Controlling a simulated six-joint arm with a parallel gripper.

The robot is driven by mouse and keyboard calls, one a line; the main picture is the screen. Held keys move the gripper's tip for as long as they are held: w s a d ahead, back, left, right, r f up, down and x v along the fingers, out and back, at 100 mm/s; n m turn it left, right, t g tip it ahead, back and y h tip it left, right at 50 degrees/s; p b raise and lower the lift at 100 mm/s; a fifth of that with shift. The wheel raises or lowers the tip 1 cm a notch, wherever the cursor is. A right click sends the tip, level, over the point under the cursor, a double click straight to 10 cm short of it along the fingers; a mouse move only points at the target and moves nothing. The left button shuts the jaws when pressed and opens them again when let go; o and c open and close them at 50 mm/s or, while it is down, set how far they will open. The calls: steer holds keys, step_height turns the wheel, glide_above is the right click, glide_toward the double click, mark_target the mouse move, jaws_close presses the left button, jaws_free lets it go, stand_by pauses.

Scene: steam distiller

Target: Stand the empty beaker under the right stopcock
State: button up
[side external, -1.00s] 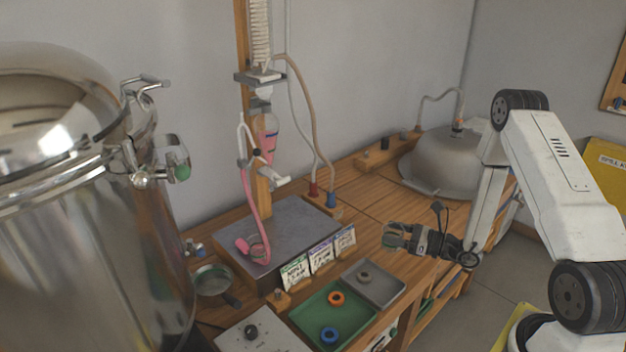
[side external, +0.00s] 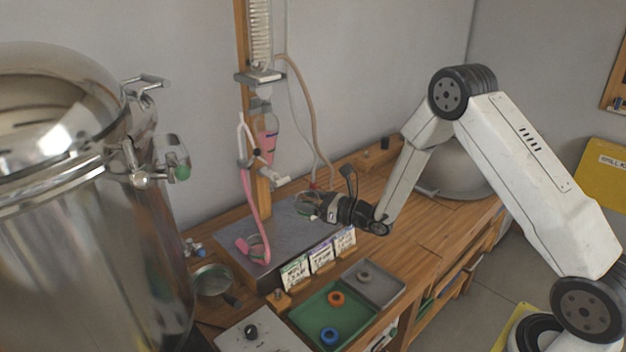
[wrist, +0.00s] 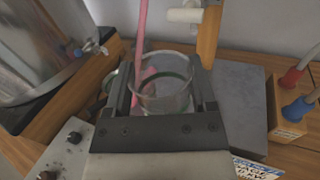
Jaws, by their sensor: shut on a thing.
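My gripper (side external: 310,205) is shut on a clear glass beaker (wrist: 165,97) with a green band. The beaker looks empty and roughly upright. In the side view the beaker, partly hidden by the fingers, is over the right part of the grey slab (side external: 221,237); I cannot tell if it touches. The right stopcock (side external: 276,181) is a pale spout at the post, to the left of and higher than my gripper. Its pale end also shows in the wrist view (wrist: 184,15), beyond the beaker. A pink tube (side external: 249,195) runs down to another glass vessel (side external: 260,249) on the slab's left.
Several label cards (side external: 321,256) stand along the slab's front edge. A green tray (side external: 310,320) with orange and blue rings and a grey tray (side external: 385,289) lie in front. A wooden post (wrist: 209,40) stands behind the slab. Red and blue fittings (wrist: 300,106) are at the right.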

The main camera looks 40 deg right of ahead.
steer(key=shift+w+a+r, duration=0.15)
steer(key=shift+a, duration=0.1)
steer(key=shift+w, duration=0.1)
steer(key=shift+w+f, duration=0.3)
steer(key=shift+w, duration=0.2)
steer(key=w+f, duration=0.2)
steer(key=w, duration=0.1)
steer(key=w+f, duration=0.3)
steer(key=w, duration=0.1)
steer(key=w+f, duration=0.2)
steer(key=w, duration=0.2)
steer(key=shift+w+d+f, duration=0.1)
steer(key=shift+f, duration=0.25)
steer(key=shift+w+f, duration=0.6)
steer(key=shift+f, duration=0.1)
